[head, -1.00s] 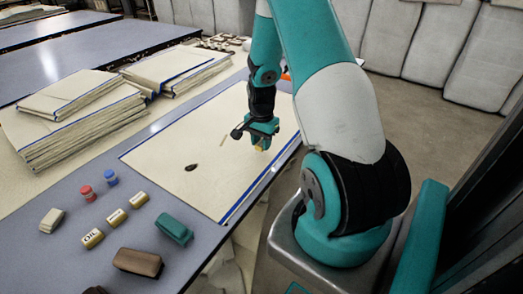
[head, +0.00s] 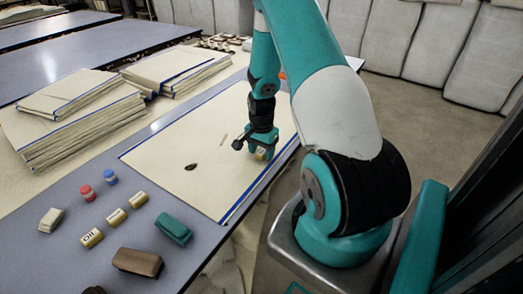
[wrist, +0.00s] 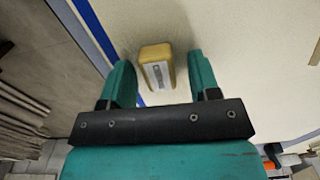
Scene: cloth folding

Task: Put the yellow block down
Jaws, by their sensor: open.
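The yellow block (wrist: 157,66) has a pale label on its upper face. In the wrist view it lies between my gripper's two teal fingers, with a gap showing on each side. My gripper (wrist: 160,78) is open. In the head view my gripper (head: 262,154) is low over the right part of the cream cloth (head: 200,140), and a bit of the yellow block (head: 260,155) shows at its fingertips. The block appears to rest on the cloth near its blue edge.
A dark oval mark (head: 191,167) and a thin stick-like mark (head: 223,139) are on the cloth. Labelled blocks (head: 115,217), a green block (head: 174,229) and a brown block (head: 138,262) stand at the front. Folded cloth stacks (head: 75,125) lie at the left.

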